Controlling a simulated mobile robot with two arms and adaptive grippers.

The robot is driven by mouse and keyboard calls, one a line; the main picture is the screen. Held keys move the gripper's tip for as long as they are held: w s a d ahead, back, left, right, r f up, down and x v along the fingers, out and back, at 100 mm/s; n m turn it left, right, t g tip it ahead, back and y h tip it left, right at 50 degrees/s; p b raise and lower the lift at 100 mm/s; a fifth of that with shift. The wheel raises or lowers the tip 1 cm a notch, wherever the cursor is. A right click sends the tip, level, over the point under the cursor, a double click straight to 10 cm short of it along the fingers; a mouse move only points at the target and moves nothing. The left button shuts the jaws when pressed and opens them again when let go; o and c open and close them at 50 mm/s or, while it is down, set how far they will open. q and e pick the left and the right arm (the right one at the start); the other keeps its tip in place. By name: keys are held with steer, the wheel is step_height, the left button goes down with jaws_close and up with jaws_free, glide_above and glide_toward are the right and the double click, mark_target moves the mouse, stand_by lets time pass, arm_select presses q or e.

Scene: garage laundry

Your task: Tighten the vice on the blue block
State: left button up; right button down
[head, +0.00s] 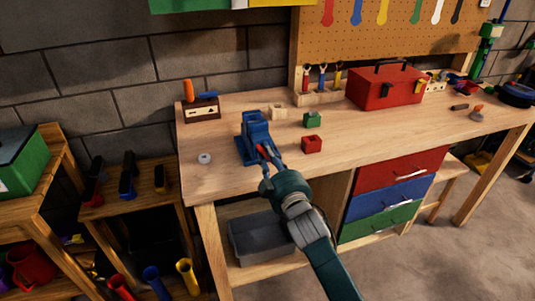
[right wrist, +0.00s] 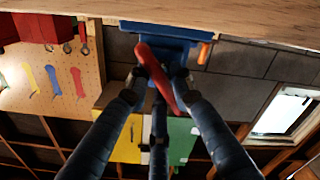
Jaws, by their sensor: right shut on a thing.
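The blue vice (head: 250,147) stands on the workbench near its left front part. A blue block shape (head: 257,115) shows at the top of the vice; I cannot clearly separate block from jaws. My right gripper (head: 267,170) is at the front of the vice, shut on its red handle (head: 264,151). In the right wrist view the red handle (right wrist: 152,62) runs slantwise between the fingertips (right wrist: 160,77), with the blue vice (right wrist: 187,32) right behind. My left gripper is not in view.
The workbench (head: 230,180) also holds a red block (head: 312,144), a green block (head: 312,120), a wooden block (head: 278,111), a white ring (head: 204,158) and a red toolbox (head: 384,88). Bare bench top lies left of the vice and right of the red block.

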steer(key=shift+s+d+f+m, duration=0.1)
steer(key=shift+f+m, duration=0.4)
steer(key=c, duration=1.9)
jaws_free()
steer(key=o, duration=0.3)
steer(key=shift+s+d+r, duration=0.1)
steer(key=shift+s+r, duration=0.15)
steer(key=shift+r, duration=0.05)
steer(key=v, duration=1.2)
steer(key=shift+d+r, duration=0.1)
steer(key=shift+r, duration=0.05)
